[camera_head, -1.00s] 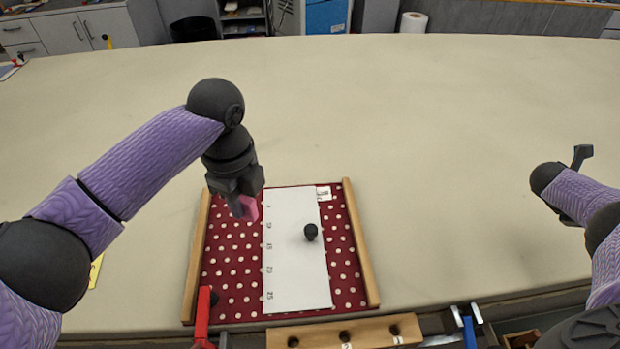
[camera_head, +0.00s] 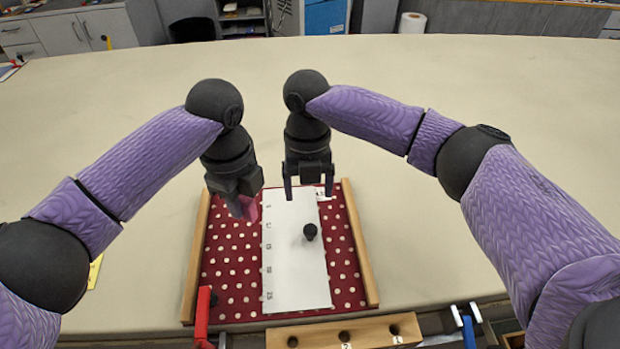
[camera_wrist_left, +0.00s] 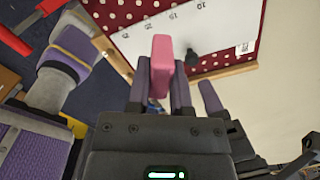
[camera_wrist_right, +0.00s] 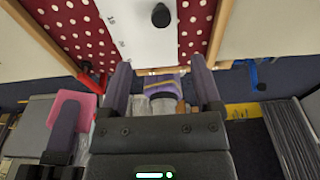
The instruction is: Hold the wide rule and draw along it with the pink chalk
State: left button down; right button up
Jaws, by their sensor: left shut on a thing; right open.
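The wide white rule (camera_head: 293,270) lies on a red dotted cloth (camera_head: 235,270), with numbers along its left edge and a black knob (camera_head: 310,232) towards its right side. My left gripper (camera_head: 242,208) is shut on the pink chalk (camera_head: 253,208), just left of the rule's far end; the chalk also shows in the left wrist view (camera_wrist_left: 162,62) and the right wrist view (camera_wrist_right: 72,108). My right gripper (camera_head: 308,192) is open and empty over the far end of the rule, beyond the knob. Whether the chalk touches the cloth cannot be told.
Wooden rails (camera_head: 361,245) border the cloth on both sides. A wooden block with holes (camera_head: 345,333) is at the front edge, near a red-handled tool (camera_head: 203,315) and a blue-handled one (camera_head: 469,332). The table (camera_head: 480,120) is clear behind and right.

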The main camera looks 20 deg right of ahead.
aim_at(310, 228)
jog(key=f, duration=0.7)
jog(key=s+f, duration=0.1)
jog(key=f, duration=0.3)
jog(key=shift+s+a, duration=0.1)
jog(key=shift+r, duration=0.1)
grip_shut()
dwell(0.7)
